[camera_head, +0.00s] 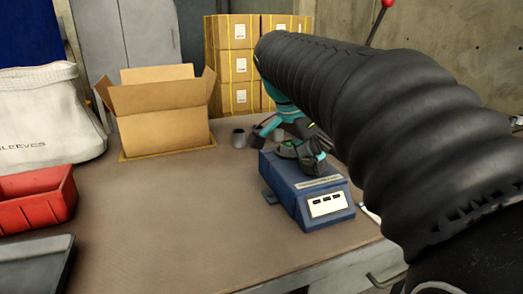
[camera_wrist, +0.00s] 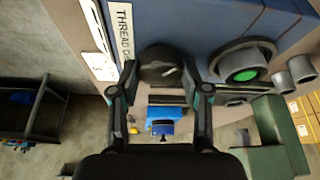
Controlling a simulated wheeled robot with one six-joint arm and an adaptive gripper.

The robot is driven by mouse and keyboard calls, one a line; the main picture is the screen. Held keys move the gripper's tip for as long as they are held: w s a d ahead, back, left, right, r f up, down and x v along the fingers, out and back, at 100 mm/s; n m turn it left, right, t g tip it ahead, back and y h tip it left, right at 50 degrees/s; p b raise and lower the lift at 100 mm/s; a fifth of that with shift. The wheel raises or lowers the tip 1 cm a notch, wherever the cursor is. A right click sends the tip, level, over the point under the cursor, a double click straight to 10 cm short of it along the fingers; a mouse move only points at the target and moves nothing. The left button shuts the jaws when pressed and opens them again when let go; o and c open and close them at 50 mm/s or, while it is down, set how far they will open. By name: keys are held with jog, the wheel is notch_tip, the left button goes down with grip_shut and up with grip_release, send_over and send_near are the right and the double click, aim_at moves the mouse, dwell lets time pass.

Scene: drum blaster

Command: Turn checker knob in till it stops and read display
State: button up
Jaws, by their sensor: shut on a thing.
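The blue checker box (camera_head: 290,190) stands on the table, with a white display panel (camera_head: 327,204) of dark windows on its front. The digits are too small to read. In the wrist view, the checker (camera_wrist: 205,25) bears a label (camera_wrist: 122,25) starting "THREAD". The dark round checker knob (camera_wrist: 160,68) has a pale pointer line, tilted from upright. My gripper (camera_wrist: 160,82) is shut on the knob, one finger on each side. In the head view my gripper (camera_head: 312,150) is at the top of the checker and the knob is hidden.
A grey ring with a green centre (camera_wrist: 243,72) sits beside the knob. An open cardboard box (camera_head: 165,125), red bin (camera_head: 35,200), grey tray (camera_head: 35,265) and white bag (camera_head: 45,115) are left. The table's front middle is clear.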

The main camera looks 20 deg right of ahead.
jog(key=shift+m, duration=0.6)
jog(key=shift+f+g, duration=0.1)
jog(key=shift+g, duration=0.2)
jog(key=o, duration=1.1)
jog(key=v, duration=1.2)
